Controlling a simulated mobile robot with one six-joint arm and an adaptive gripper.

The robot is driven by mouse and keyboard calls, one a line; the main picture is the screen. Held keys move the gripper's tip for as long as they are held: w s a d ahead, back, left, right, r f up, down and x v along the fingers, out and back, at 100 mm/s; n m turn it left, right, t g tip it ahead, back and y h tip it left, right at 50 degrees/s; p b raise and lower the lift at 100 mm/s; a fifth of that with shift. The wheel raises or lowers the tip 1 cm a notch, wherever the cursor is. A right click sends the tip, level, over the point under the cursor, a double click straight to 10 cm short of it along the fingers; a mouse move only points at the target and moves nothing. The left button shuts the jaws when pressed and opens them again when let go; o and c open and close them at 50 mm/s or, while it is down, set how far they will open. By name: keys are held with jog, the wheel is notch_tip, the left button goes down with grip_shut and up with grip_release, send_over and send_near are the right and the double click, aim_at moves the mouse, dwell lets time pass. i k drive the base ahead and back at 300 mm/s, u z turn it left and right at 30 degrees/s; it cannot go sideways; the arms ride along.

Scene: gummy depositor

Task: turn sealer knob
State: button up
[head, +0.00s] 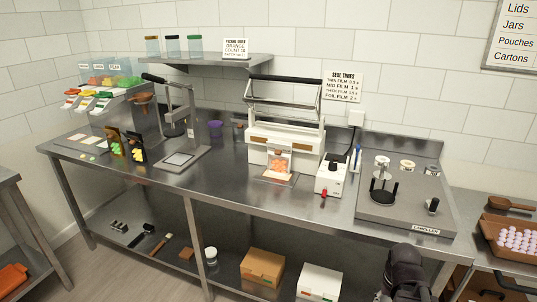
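The white bag sealer (285,138) stands at the back middle of the steel bench, its dark-handled lever frame raised. A clear pouch of orange gummies (278,162) stands upright at its front. A white control box (330,178) sits to the right of the sealer. A small dark knob (338,164) appears to be on its top; its setting is too small to read. A red part (324,194) shows at the box's lower front. My gripper (405,272) is a dark shape at the bottom right, in front of the bench and apart from the box. Its fingers cannot be made out.
A seal times sign (342,88) hangs on the wall behind. The labeller (400,214) takes up the bench's right end. Pens (356,158) stand between it and the control box. A press (180,125) and filled pouches (135,147) are at left. Cartons (262,267) lie on the lower shelf.

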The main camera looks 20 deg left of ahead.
aim_at(332, 166)
jog(key=u, duration=0.8)
jog(key=i, duration=0.45)
jog(key=u, duration=0.05)
